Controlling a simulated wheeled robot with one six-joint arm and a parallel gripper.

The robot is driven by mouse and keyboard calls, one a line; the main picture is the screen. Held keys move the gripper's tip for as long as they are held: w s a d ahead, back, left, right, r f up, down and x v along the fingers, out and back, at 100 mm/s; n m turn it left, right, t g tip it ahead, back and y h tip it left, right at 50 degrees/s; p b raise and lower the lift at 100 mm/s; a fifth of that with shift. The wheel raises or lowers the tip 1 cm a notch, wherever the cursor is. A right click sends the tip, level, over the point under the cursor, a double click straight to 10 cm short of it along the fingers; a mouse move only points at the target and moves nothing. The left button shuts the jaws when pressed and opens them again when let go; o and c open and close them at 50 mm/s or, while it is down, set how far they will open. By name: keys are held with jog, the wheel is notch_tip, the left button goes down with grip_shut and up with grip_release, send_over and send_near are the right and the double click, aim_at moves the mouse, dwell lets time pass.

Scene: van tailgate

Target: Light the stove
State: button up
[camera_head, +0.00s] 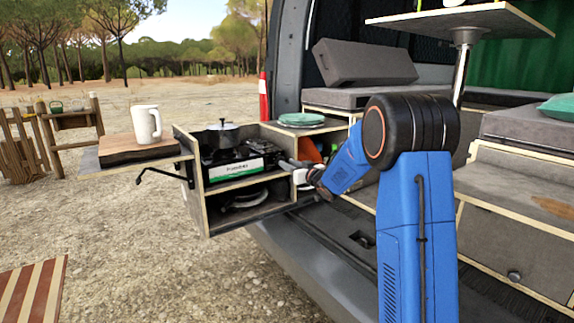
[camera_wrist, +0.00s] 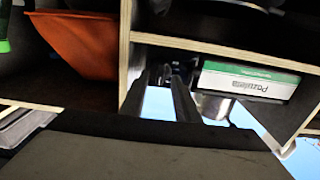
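The stove (camera_head: 233,168) is a black unit with a white and green front panel, in the upper compartment of the wooden cabinet at the van's rear. A silver pot with a lid (camera_head: 222,133) stands on it. My gripper (camera_head: 290,166) is at the cabinet's right side, right of the stove; its finger gap is too small to judge. The wrist view appears upside down: the stove's panel (camera_wrist: 250,80) is at the right, with part of the pot (camera_wrist: 213,105) below it. No flame shows, and I cannot make out a knob.
A wooden cabinet panel (camera_wrist: 124,50) stands between the stove and an orange container (camera_wrist: 75,40). A white mug (camera_head: 146,124) stands on a board on the left side shelf. A green round item (camera_head: 302,119) lies on the cabinet top at right. Open gravel lies in front.

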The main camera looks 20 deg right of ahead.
jog(key=shift+x, duration=0.9)
grip_shut()
